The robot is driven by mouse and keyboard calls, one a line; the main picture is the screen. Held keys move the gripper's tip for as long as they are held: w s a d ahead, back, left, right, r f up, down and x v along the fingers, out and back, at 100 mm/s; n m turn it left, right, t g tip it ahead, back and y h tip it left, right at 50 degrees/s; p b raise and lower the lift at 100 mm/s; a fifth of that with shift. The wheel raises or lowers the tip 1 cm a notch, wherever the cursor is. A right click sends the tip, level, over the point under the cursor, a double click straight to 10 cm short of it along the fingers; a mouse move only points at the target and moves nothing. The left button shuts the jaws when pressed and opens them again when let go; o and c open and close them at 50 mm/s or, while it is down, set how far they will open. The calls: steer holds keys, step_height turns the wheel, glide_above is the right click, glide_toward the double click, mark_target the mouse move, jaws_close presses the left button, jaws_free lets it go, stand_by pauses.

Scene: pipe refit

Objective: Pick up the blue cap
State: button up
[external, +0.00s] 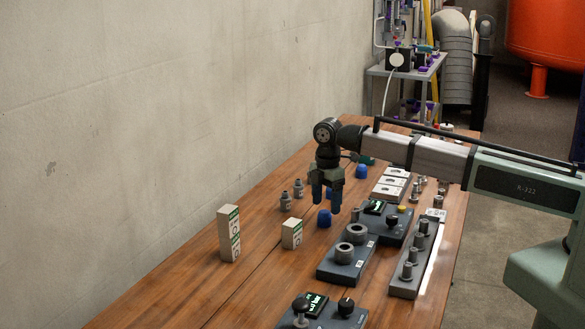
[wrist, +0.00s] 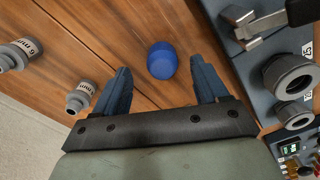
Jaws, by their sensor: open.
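My gripper (external: 326,206) points down over the table, its two dark blue fingers apart and nothing held. A blue cap (external: 324,218) sits on the wood just below the fingertips in the external view. In the wrist view, a blue cap (wrist: 162,60) lies between the lines of the two open fingers (wrist: 160,82), nearer the right finger and apart from both. Another blue cap (external: 361,171) stands farther back, right of the gripper. A bit of blue (external: 329,192) shows between the fingers; I cannot tell whether it is another cap behind them.
Two grey fittings (external: 292,194) stand left of the gripper. White-and-green boxes (external: 229,234) stand nearer the wall. A dark module with ring fittings (external: 347,253) and a grey rail with pegs (external: 416,258) lie to the right. Bare wood is free at the front left.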

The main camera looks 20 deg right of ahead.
mark_target(325, 213)
steer(key=shift+s+a+f, duration=0.15)
steer(key=shift+f, duration=2.05)
steer(key=shift+c, duration=0.5)
steer(key=c, duration=1)
steer(key=shift+r, duration=0.1)
